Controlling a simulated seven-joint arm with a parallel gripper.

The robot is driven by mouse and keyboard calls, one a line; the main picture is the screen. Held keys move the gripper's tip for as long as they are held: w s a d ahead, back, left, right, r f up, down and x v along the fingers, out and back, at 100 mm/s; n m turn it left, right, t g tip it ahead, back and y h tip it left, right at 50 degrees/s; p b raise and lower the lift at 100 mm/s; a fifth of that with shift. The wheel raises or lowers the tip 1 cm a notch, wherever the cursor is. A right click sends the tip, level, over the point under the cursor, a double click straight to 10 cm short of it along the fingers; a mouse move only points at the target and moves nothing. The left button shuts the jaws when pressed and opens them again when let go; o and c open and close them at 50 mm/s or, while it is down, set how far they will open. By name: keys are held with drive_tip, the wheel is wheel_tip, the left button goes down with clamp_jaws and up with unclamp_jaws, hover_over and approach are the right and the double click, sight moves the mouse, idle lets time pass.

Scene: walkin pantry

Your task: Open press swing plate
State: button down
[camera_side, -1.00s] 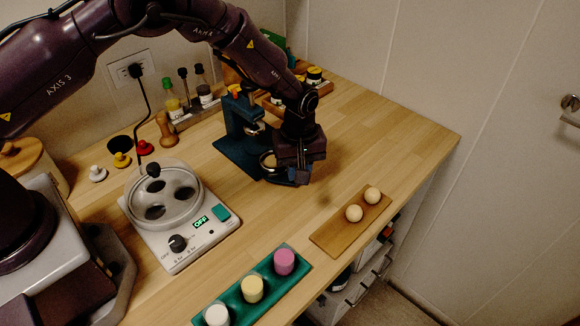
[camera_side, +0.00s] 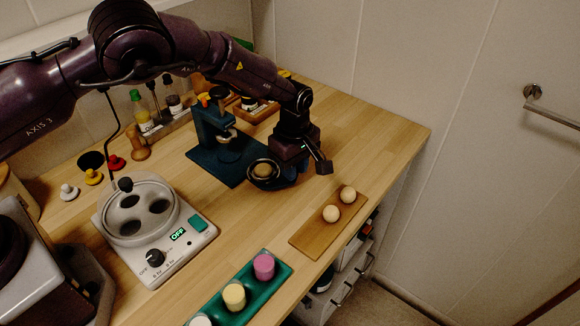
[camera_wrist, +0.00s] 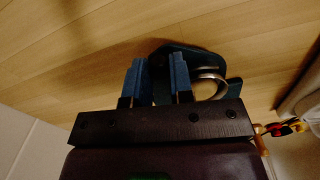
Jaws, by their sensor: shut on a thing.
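The press (camera_side: 214,122) is a dark blue-teal stand on a flat base (camera_side: 222,170), at the back middle of the counter in the side view. Its swing plate (camera_side: 250,178) is a dark round piece with a ring, sitting out beyond the right edge of the base. A tan round thing (camera_side: 263,169) shows inside the ring. My gripper (camera_side: 286,181) points down at the plate's right side. In the wrist view my gripper's blue fingers (camera_wrist: 158,75) are shut on a dark part of the plate, with the metal ring (camera_wrist: 222,84) beside them. The exact grip is partly hidden.
A green tray (camera_side: 214,305) with coloured cylinders and a wooden board (camera_side: 306,238) with two pale balls lie in front. Bare counter (camera_side: 375,130) lies to the right.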

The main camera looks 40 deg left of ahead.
drive_tip(key=shift+w+d+r, duration=0.1)
drive_tip(key=shift+w, duration=0.15)
idle(0.3)
drive_tip(key=c, duration=1)
unclamp_jaws()
wheel_tip(320, 180, up, 13)
